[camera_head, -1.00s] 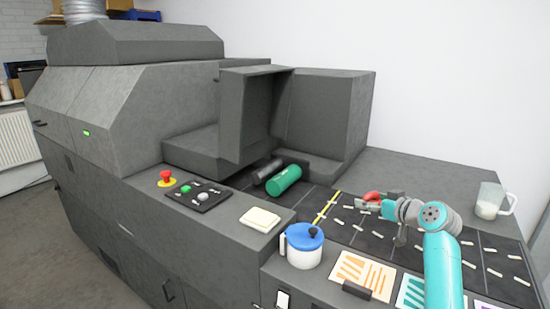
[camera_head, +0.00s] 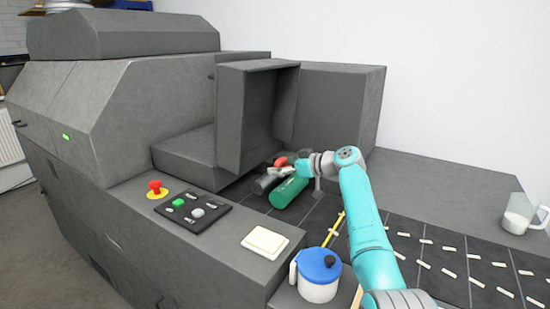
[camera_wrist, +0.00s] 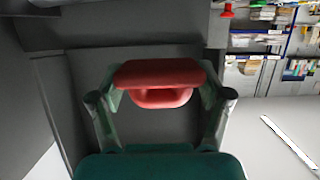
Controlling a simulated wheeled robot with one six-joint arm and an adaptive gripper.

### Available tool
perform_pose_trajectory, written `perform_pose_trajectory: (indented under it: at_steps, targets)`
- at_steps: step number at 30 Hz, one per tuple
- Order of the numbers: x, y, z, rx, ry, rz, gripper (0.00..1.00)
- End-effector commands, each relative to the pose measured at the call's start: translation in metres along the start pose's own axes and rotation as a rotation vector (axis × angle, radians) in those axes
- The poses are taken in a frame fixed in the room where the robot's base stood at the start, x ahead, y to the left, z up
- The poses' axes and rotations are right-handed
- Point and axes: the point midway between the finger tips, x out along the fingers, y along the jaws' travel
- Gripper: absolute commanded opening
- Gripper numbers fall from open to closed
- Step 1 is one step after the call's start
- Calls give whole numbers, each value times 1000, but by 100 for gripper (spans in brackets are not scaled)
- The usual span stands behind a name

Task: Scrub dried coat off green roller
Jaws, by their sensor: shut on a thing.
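The open grey hood (camera_head: 243,120) stands close to the left of my gripper. A cream pad (camera_head: 265,242), a control panel with a red button (camera_head: 155,187) and a blue-lidded pot (camera_head: 318,280) are in front. A clear jug (camera_head: 520,213) stands far right.

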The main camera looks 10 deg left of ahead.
Motion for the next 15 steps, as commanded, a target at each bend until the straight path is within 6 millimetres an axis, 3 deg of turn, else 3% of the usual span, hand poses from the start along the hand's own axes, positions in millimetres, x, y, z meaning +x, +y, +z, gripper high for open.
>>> perform_pose_trajectory:
  at_steps: [8, 15]
  targets:
    - [5, -2, 7, 0, 0, -6, 36]
    - [12, -2, 30, 1, -1, -6, 36]
